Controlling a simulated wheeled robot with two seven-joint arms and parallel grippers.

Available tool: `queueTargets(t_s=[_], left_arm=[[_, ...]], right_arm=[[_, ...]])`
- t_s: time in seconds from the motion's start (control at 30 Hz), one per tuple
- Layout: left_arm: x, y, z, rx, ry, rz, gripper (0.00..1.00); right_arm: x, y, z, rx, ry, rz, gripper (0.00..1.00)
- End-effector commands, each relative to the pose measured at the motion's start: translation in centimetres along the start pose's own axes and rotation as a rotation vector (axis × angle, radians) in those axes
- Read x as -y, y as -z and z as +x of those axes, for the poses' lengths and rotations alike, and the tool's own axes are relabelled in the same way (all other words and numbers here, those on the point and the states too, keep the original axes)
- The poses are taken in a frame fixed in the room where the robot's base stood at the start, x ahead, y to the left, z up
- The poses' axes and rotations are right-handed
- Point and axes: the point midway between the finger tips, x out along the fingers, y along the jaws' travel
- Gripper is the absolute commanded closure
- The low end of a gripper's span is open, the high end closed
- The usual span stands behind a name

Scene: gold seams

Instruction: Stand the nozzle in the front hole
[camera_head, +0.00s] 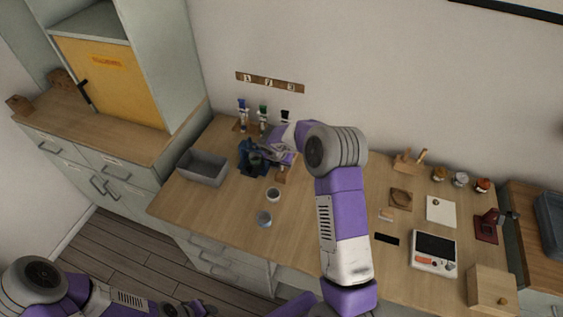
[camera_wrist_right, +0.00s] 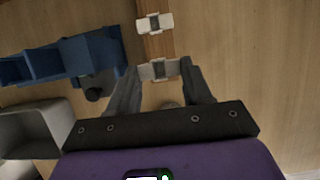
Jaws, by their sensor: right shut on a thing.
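In the right wrist view, my right gripper (camera_wrist_right: 159,66) has its fingertips at the two ends of a pale bar-shaped piece with a dark square centre, which I take as the nozzle (camera_wrist_right: 158,69). It lies over the front part of a narrow wooden rack (camera_wrist_right: 166,45). A similar pale piece (camera_wrist_right: 155,23) sits farther back on the rack. Whether the held one is seated in a hole cannot be told. In the head view the wooden rack (camera_head: 282,175) shows beside the blue device; my arm hides most of the gripper. My left gripper (camera_head: 196,308) is at the bottom edge, its jaws unclear.
The blue device (camera_head: 246,155) stands just left of the rack, and a grey bin (camera_head: 203,167) beyond it. Two small cups, one white (camera_head: 273,194) and one bluish (camera_head: 264,218), stand in front. Coloured tubes (camera_head: 263,118) stand behind. The front left of the counter is clear.

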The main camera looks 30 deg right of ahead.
Motion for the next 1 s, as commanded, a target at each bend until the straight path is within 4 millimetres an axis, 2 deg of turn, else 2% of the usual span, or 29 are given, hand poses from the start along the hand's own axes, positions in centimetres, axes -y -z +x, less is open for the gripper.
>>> queueTargets(t_s=[1.0], left_arm=[[0.22,0.03,0.58,0.0,0.0,0.0,0.57]], right_arm=[[0.0,0.46,1.15,0.0,0.0,0.0,0.83]])
